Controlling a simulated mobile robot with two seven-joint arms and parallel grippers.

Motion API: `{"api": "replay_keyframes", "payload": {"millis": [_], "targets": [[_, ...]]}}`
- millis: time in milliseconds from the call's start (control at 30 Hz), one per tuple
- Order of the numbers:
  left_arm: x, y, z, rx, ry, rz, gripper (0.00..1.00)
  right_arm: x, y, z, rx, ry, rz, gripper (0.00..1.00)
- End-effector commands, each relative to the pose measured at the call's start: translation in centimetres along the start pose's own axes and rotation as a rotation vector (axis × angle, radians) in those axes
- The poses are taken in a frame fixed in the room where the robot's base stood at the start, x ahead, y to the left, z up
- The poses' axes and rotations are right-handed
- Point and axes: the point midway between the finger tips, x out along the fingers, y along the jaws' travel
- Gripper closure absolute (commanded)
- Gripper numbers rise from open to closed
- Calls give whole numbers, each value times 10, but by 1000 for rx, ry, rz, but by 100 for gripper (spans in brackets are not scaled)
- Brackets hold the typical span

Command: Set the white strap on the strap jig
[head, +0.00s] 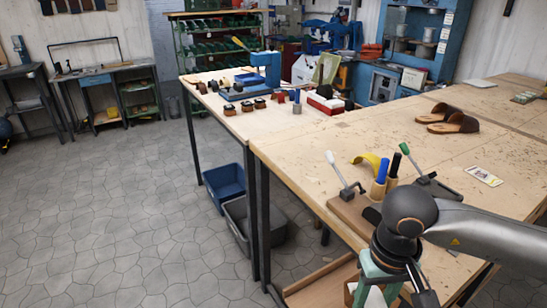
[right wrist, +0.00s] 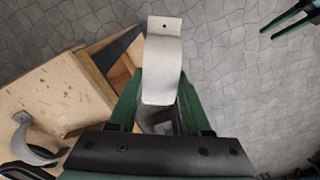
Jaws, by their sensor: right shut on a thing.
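The white strap (right wrist: 163,68) is a curved band with a small hole in its end tab. My right gripper (right wrist: 160,112) is shut on it, with a green finger on each side. In the head view this gripper (head: 378,288) hangs low at the near bench edge, partly hidden by my own arm. What looks like the strap jig is a wooden board (head: 348,212) on the bench with a white-handled and a green-handled clamp; my right arm covers part of it. Two dark green prongs at the upper right of the wrist view look like my left gripper (right wrist: 288,18), apart and empty over the floor.
A yellow curved strap (head: 366,159) and blue and black upright handles stand by the jig. Brown sandals (head: 447,121) and a card (head: 484,176) lie farther back on the bench (head: 300,160). Bins (head: 224,188) sit beneath the far bench. The floor at left is clear.

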Motion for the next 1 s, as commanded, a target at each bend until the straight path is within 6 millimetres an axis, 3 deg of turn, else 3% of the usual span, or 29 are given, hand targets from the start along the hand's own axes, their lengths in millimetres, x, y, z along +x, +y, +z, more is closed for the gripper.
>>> {"api": "replay_keyframes", "payload": {"millis": [133,200,333,633,733,900,1000], "targets": [[0,0,0,0,0,0,50,1,31,-2,79,1,1,100],[-11,1,-10,0,-5,0,50,-16,26,-2,67,1,-2,100],[-18,2,-19,0,-1,0,50,-26,26,-2,67,1,-1,100],[-19,2,-21,0,1,0,50,-22,26,-1,68,-4,-1,100],[-19,2,-20,0,1,0,50,2,26,3,77,-10,0,100],[-19,2,-20,0,0,0,50,70,25,18,84,-13,3,100],[-19,2,-20,0,0,0,50,100,24,29,77,-9,2,100]]}}
